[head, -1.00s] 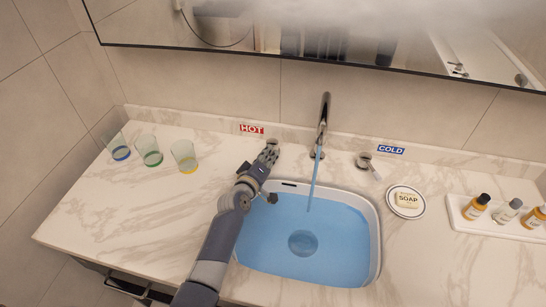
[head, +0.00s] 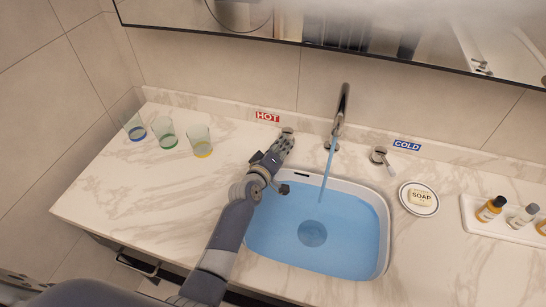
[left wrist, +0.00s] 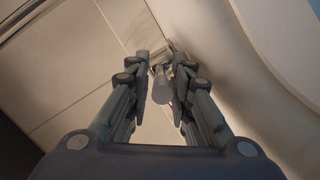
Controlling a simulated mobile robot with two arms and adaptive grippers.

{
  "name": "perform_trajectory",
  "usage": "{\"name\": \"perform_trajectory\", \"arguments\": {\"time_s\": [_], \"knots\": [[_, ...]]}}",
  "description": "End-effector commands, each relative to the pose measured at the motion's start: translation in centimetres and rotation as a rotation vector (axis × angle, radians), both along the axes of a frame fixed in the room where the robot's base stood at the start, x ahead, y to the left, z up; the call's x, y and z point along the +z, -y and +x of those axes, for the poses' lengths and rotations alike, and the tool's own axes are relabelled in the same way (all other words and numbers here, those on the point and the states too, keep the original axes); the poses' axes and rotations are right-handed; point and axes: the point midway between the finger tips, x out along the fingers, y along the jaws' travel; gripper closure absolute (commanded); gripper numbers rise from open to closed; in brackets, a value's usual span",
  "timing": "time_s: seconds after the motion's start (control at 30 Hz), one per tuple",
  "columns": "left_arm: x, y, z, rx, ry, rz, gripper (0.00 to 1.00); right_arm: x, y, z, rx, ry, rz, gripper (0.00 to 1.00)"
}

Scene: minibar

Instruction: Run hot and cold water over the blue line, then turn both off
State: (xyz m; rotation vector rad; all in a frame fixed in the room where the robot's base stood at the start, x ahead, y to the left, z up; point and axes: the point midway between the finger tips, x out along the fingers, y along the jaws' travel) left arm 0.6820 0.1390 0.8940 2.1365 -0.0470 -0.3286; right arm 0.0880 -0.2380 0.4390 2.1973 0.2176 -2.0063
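The sink basin (head: 386,240) holds blue-tinted water (head: 345,225), and a stream (head: 328,170) falls into it from the tall faucet (head: 343,103). I cannot make out a separate blue line on the basin wall. The hot handle (head: 287,131) is below the red HOT label (head: 267,117). My left gripper (head: 283,143) is at this handle. In the left wrist view the handle (left wrist: 161,90) stands between my fingers (left wrist: 160,72), which are apart, with a small gap visible beside it. The cold handle (head: 380,155) sits by the blue COLD label (head: 407,145), its lever angled down-right. My right gripper is out of view.
Several small tumblers, one with a green base (head: 165,133), stand at the left of the counter. A soap dish (head: 417,208) and a tray of bottles (head: 467,205) are to the right. A mirror hangs above. The counter's left-front area is clear.

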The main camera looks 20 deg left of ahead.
Motion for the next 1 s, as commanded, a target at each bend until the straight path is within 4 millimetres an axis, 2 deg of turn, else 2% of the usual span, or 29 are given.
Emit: {"name": "perform_trajectory", "arguments": {"time_s": [0.5,0.7,1.0], "knots": [[1.8,-1.4,-8.5,0.001,-0.002,0.002,0.79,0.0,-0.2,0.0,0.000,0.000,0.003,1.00],[2.2,-1.6,-10.1,0.000,-0.002,0.001,0.79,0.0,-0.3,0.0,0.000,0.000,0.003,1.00],[2.3,-1.7,-10.4,0.000,-0.001,0.001,0.79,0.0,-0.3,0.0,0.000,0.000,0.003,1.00]]}}
